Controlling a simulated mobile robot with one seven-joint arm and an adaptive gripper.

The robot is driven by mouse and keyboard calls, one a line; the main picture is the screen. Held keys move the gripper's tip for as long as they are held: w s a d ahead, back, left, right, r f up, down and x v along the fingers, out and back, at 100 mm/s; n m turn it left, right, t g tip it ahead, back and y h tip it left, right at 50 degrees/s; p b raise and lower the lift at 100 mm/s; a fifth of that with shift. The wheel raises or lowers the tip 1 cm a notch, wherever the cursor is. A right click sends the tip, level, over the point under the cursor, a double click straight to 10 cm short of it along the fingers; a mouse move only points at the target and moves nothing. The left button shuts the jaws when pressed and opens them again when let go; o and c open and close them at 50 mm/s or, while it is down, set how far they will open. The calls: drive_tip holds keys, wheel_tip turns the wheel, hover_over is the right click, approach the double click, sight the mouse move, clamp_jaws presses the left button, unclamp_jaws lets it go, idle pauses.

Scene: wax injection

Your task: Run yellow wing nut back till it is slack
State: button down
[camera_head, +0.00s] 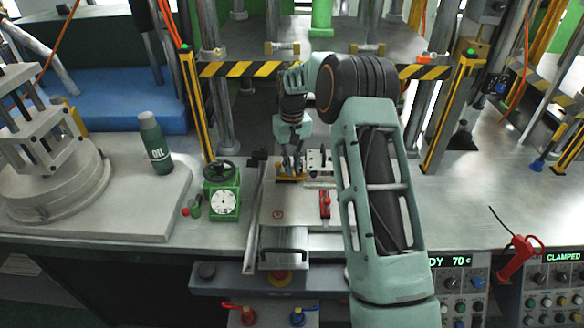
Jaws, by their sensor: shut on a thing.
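My gripper (291,170) points down over the metal fixture plate in the middle of the bench. Its fingers are closed on the yellow wing nut (287,179), which shows as a small yellow piece at the fingertips. The fingers hide part of the nut, and I cannot tell how tight it sits. The fixture plate (295,215) carries a red handle (324,204) to the right of the nut. A light block with dark holes (318,160) stands just right of my fingers.
A green dial gauge (223,198) and a green oil bottle (155,143) stand left of the fixture. A striped guard bar (238,69) crosses behind my gripper. Bench on the right is mostly clear.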

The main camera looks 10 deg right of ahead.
drive_tip(key=n, duration=0.6)
drive_tip(key=shift+r, duration=0.1)
drive_tip(key=n, duration=0.6)
drive_tip(key=shift+n, duration=0.4)
drive_tip(key=n, duration=0.5)
drive_tip(key=shift+p, duration=0.35)
drive_tip(key=n, duration=0.4)
drive_tip(key=shift+p, duration=0.3)
drive_tip(key=shift+n, duration=1)
drive_tip(key=shift+s, duration=0.1)
drive_tip(key=c, duration=2.3)
unclamp_jaws()
drive_tip(key=shift+o, duration=0.2)
